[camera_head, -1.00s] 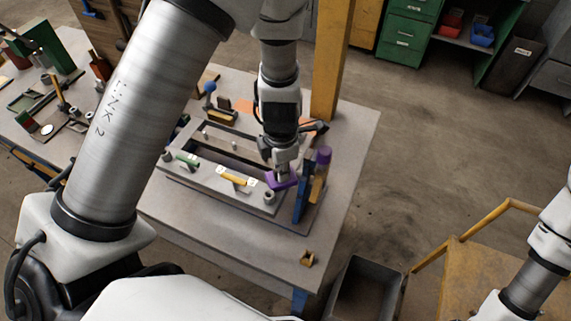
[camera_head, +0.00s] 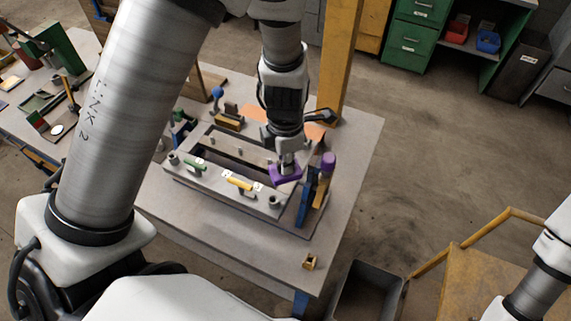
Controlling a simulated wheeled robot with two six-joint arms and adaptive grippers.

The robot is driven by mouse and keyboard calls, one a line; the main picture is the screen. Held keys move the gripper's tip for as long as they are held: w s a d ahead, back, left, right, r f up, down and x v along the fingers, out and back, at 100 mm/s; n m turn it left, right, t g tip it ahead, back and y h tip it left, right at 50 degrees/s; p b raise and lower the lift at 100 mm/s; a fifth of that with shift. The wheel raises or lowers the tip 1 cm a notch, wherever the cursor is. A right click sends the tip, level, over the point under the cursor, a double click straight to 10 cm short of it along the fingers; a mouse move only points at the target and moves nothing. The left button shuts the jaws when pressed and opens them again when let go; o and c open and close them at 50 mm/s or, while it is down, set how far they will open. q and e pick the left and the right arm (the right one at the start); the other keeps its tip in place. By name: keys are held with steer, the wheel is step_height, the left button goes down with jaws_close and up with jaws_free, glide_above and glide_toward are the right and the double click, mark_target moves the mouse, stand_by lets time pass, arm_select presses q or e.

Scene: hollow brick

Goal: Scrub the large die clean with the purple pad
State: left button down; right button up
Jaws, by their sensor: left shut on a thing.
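The large die (camera_head: 215,176) is a grey rectangular block with a long dark opening, lying on the table. The purple pad (camera_head: 286,174) is at the right end of the die's frame. My left gripper (camera_head: 287,166) points down and is shut on the pad. The pad is at or just above the die's surface; I cannot tell whether it touches. The gripper hides part of the die's right end. My right arm shows at the lower right edge, but its gripper is outside the picture.
A blue upright piece (camera_head: 305,207) and a purple-topped bottle (camera_head: 327,165) stand right of the die. Green (camera_head: 195,165) and yellow (camera_head: 240,184) handled parts sit on its front. A small brass block (camera_head: 310,262) lies near the table's front corner. A dark bin (camera_head: 368,291) stands below.

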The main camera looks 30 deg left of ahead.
arm_select(q)
steer(key=shift+w+r, duration=0.1)
steer(key=shift+r, duration=1.4)
steer(key=shift+f, duration=0.1)
